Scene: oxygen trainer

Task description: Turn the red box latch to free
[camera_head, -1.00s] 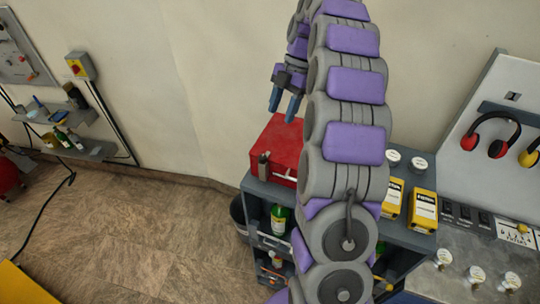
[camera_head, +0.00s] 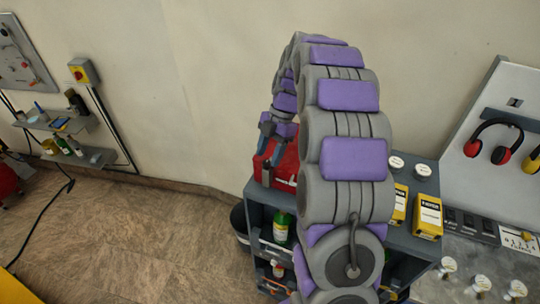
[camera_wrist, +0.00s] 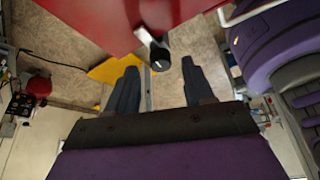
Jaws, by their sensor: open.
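The red box (camera_head: 291,163) sits on top of the grey shelf cart, partly hidden behind my arm in the head view. In the wrist view the red box (camera_wrist: 90,20) fills the upper part of the picture. Its latch (camera_wrist: 157,50), a grey piece with a dark round end, juts from the box edge. My gripper (camera_head: 268,158) is in front of the box's left part in the head view. Its two fingers (camera_wrist: 158,88) are open in the wrist view, with the latch end just beyond and between their tips. I see no contact with the latch.
The grey cart (camera_head: 262,193) holds green bottles (camera_head: 281,226) on its shelves. Yellow boxes (camera_head: 428,216) and white-capped items stand right of my arm. Red earmuffs (camera_head: 474,148) hang on the right panel. The floor at left is open.

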